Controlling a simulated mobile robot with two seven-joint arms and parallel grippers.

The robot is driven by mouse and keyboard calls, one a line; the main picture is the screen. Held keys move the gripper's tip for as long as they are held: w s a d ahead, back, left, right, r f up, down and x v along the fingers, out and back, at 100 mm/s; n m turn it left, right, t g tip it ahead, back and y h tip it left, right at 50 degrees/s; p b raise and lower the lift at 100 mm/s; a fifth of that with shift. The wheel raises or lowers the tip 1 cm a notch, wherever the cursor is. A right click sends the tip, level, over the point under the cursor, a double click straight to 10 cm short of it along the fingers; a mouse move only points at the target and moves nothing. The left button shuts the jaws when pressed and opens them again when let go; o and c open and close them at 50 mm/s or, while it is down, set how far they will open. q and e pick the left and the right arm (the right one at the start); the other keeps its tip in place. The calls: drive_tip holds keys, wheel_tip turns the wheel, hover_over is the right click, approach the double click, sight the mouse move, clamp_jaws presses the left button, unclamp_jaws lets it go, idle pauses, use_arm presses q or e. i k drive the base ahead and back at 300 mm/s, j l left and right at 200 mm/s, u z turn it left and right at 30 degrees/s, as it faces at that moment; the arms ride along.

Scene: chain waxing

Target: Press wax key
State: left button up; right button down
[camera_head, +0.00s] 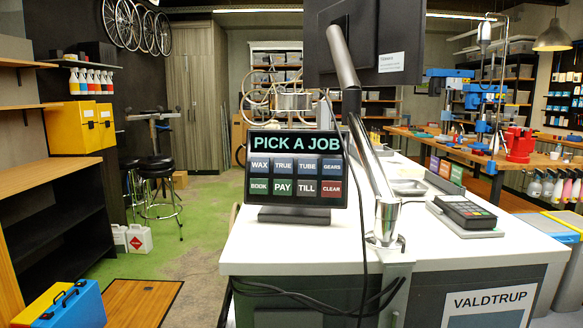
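The WAX key (260,167) is the blue-grey key at the top left of a black touch terminal (294,212). The terminal's screen reads "PICK A JOB" and shows two rows of keys: WAX, TRUE, TUBE and GEARS above BOOK, PAY, TILL and CLEAR. The terminal stands on the left part of the white counter (300,247), facing me, and the WAX key is unobstructed. Neither of my grippers is in view.
A metal monitor pole (368,170) rises just right of the terminal, with a black cable hanging beside it. A card reader (466,211) sits at the counter's right. A blue and yellow toolbox (70,305) is at lower left. Green floor (205,215) lies open left of the counter.

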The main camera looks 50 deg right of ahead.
sight(261, 165)
drive_tip(key=i+j+z, duration=0.15)
drive_tip(key=z, duration=0.2)
drive_tip(key=i+j+z, duration=0.1)
drive_tip(key=z, duration=0.3)
drive_tip(key=j+z, duration=0.35)
drive_tip(key=i+j+z, duration=0.1)
drive_tip(key=j+z, duration=0.15)
drive_tip(key=i+j+z, duration=0.1)
drive_tip(key=j+z, duration=0.15)
